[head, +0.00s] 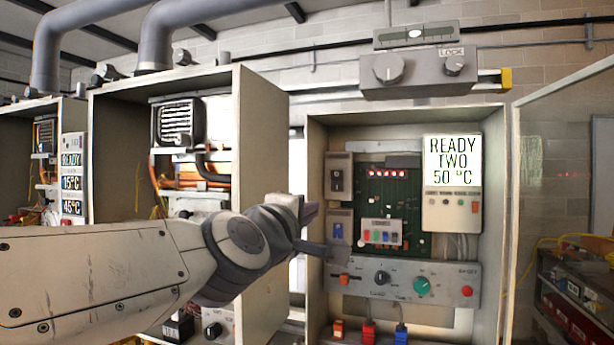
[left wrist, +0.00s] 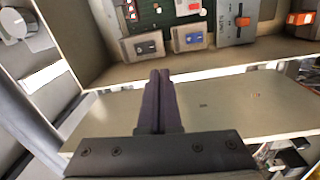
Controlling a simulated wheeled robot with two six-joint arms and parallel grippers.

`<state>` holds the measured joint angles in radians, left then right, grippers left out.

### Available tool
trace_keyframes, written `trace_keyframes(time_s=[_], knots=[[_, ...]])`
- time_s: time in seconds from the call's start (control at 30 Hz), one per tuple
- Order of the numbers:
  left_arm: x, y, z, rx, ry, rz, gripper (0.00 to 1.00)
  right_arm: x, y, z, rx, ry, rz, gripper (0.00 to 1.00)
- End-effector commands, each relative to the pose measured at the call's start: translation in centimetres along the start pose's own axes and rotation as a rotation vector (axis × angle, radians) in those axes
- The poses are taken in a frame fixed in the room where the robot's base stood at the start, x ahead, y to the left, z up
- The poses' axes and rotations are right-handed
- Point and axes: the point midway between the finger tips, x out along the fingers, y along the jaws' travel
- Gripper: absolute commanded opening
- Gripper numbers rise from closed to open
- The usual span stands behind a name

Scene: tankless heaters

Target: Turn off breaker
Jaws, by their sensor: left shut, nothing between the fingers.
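In the head view, an open cabinet (head: 315,130) on the right holds the controls. At its left inner side is a grey module with a black rocker switch (head: 338,181); below it is a module with a blue switch (head: 338,230). Both also show in the left wrist view, as the black rocker (left wrist: 146,47) and the blue switch (left wrist: 193,38). No readable label marks either as the breaker. My left gripper (head: 311,212) is shut and empty, at the cabinet's left edge, apart from both switches. Its closed fingers (left wrist: 160,74) show before the cabinet's side wall. My right gripper is not in view.
A lower panel has an orange lever (head: 345,279), knobs and a red button (head: 466,291). A display (head: 452,160) reads READY TWO 50 °C. A LOCK box (head: 425,72) sits above. A glass door (head: 560,180) stands open at right. Another open cabinet (head: 262,130) stands left.

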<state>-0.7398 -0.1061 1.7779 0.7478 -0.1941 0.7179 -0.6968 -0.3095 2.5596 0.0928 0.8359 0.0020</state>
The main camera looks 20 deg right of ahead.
Motion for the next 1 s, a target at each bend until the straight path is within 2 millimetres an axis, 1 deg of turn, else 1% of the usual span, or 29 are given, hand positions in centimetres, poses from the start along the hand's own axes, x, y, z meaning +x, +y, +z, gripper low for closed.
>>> trace_keyframes(time_s=[0.03,0.1,0.13,0.2,0.43,0.57,0.67,0.77,1.0], knots=[[-0.1,1.7,0.2,-0.048,0.006,0.038,0.00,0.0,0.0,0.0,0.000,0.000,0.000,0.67],[-0.1,3.0,0.3,-0.093,0.014,0.070,0.00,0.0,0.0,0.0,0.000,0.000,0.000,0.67],[-0.1,3.3,0.3,-0.104,0.016,0.077,0.00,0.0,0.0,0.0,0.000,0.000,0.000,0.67],[-0.2,3.6,0.2,-0.115,0.020,0.084,0.00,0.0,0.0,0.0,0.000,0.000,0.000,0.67],[-0.1,3.5,0.3,-0.111,0.018,0.081,0.00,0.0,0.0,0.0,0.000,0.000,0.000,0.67],[0.4,3.5,0.2,-0.108,0.019,0.079,0.00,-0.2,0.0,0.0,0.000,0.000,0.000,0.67],[1.7,3.6,0.2,-0.109,0.019,0.078,0.00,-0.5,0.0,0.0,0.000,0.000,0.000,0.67],[3.5,3.9,0.1,-0.108,0.019,0.077,0.00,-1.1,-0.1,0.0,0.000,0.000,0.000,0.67],[8.8,4.5,-0.1,-0.108,0.019,0.078,0.00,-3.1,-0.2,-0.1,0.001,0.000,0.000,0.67]])
